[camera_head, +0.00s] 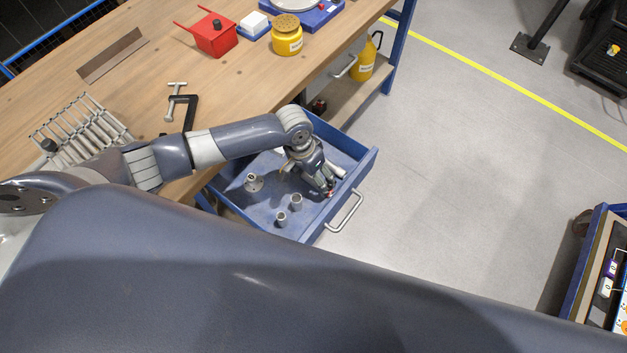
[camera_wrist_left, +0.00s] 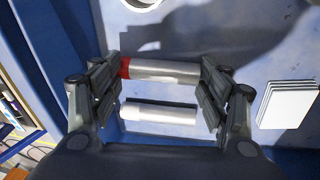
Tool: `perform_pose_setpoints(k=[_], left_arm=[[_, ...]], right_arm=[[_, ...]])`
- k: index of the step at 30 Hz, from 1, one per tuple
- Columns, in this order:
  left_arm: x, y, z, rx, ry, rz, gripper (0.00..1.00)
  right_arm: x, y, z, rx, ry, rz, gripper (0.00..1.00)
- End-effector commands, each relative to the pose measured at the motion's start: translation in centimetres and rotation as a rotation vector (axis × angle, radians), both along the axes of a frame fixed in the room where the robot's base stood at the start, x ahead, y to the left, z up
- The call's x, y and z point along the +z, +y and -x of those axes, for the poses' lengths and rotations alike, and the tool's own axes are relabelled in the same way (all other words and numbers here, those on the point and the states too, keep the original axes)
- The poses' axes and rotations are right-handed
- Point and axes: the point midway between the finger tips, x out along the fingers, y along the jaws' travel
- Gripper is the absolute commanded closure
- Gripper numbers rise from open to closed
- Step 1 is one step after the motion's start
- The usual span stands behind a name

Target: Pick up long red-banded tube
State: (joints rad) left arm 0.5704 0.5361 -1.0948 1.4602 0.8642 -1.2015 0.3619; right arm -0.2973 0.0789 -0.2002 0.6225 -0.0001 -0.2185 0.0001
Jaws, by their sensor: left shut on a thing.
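The red-banded tube (camera_wrist_left: 165,71) is silver with a red band at its left end in the left wrist view. My left gripper (camera_wrist_left: 162,80) is shut on it lengthwise, one finger at each end. In the head view this gripper (camera_head: 322,182) is inside the open blue drawer (camera_head: 367,163), and a bit of red shows at its fingertips. I cannot tell whether the tube is clear of the drawer floor. A second pale tube (camera_wrist_left: 158,112) lies beside it, with no band visible. My right gripper is not in view.
In the drawer stand a flanged part (camera_head: 254,183) and two short grey cylinders (camera_head: 296,202). A stack of pale plates (camera_wrist_left: 287,104) lies right in the wrist view. The wooden bench (camera_head: 150,85) holds a clamp (camera_head: 181,108) and a rack (camera_head: 85,130). Floor right of the drawer is free.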

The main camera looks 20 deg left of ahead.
Motion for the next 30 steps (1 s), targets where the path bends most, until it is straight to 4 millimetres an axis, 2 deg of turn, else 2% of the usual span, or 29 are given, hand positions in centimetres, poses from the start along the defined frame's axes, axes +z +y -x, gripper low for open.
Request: perform_pose_setpoints(k=[1, 5, 7, 8, 11, 15, 21, 25, 30], left_arm=[[-1.0, 0.7, 0.8, -0.001, 0.019, -0.021, 0.56], [-0.9, 0.7, 0.8, -0.002, 0.020, -0.022, 0.56], [-0.5, 0.7, 0.8, -0.002, 0.019, -0.021, 0.62], [-0.2, 0.7, 0.8, -0.003, 0.020, -0.022, 0.69], [1.5, 0.7, 0.8, -0.002, 0.017, -0.020, 1.00], [4.7, 0.4, 0.6, -0.003, 0.011, -0.013, 1.00], [8.2, 0.3, 0.4, 0.000, 0.010, -0.011, 1.00], [9.2, 0.3, 0.5, 0.000, 0.011, -0.010, 1.00], [9.6, 0.3, 0.4, 0.000, 0.010, -0.009, 1.00]], right_arm=[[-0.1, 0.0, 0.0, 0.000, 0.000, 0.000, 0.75], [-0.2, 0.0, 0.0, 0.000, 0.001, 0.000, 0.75], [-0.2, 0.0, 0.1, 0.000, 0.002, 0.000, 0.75], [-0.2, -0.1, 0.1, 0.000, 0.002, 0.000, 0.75], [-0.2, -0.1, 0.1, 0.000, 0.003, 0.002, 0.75], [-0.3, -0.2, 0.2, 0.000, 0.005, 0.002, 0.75], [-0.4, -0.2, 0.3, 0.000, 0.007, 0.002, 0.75], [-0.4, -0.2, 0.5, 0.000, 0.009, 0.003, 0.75], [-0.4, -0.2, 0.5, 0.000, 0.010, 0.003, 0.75]])
